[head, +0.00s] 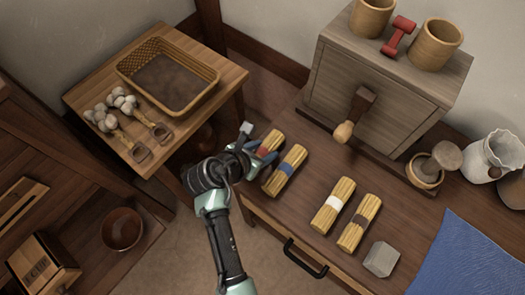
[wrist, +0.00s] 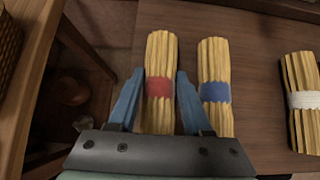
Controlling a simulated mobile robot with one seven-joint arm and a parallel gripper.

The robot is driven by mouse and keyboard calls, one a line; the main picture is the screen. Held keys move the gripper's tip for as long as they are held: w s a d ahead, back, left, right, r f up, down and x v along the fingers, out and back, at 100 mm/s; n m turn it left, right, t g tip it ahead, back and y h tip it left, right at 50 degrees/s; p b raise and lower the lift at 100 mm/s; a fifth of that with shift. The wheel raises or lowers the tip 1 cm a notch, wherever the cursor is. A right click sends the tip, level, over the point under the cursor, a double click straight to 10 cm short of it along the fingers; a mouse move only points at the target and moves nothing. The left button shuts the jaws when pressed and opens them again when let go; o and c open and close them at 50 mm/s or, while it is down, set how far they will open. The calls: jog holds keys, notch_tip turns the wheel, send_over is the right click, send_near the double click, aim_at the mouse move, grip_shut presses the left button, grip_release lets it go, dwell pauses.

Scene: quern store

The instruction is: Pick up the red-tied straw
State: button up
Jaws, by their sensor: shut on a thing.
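The red-tied straw (wrist: 160,89) is a pale yellow bundle with a red band round its middle. In the wrist view it lies between the blue fingers of my gripper (wrist: 160,100), which is shut on it at the band. In the head view the red-tied straw (head: 273,141) is at the left end of the row of bundles on the brown table, partly hidden by my gripper (head: 258,155). I cannot tell whether it is clear of the table top.
The blue-tied straw (head: 284,170) lies close on the right. Further right are a white-tied straw (head: 333,205), a brown-tied straw (head: 359,221) and a grey block (head: 381,259). A wooden cabinet (head: 387,85) stands behind. A side table with a basket (head: 168,76) is at the left.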

aim_at(266, 154)
grip_shut()
notch_tip(266, 154, up, 10)
jog(key=p, duration=0.3)
jog(key=shift+s+d+f+n, duration=0.25)
jog(key=shift+s+d+n, duration=0.15)
jog(key=shift+s, duration=0.1)
jog(key=s+r+n+t+y+p, duration=0.1)
jog(key=s+r+n+y+p, duration=0.4)
jog(key=r+p, duration=0.4)
jog(key=s+n+p, duration=0.1)
jog(key=s+p, duration=0.1)
jog(key=p, duration=0.3)
jog(key=shift+t, duration=0.4)
jog(key=shift+s, duration=0.15)
